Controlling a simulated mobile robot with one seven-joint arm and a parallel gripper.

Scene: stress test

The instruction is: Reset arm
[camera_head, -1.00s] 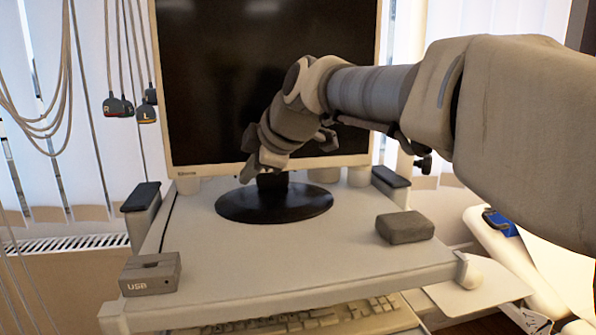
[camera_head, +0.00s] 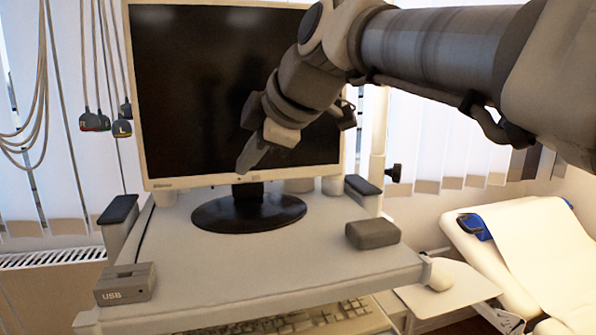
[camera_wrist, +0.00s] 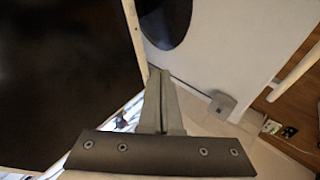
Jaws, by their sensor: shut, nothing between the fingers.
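My gripper (camera_head: 246,168) points down and left in front of the monitor (camera_head: 225,95) in the head view. Its fingers are together and hold nothing. In the wrist view the shut fingers of my gripper (camera_wrist: 160,75) show at the middle, with the dark monitor screen (camera_wrist: 60,80) to their left. My arm reaches in from the upper right in the head view.
A cart shelf (camera_head: 290,265) carries the monitor's round black base (camera_head: 248,213), a USB box (camera_head: 125,284) at front left and a grey block (camera_head: 372,234) at right. Cables (camera_head: 85,70) hang at the left. A bed (camera_head: 530,250) stands at the right.

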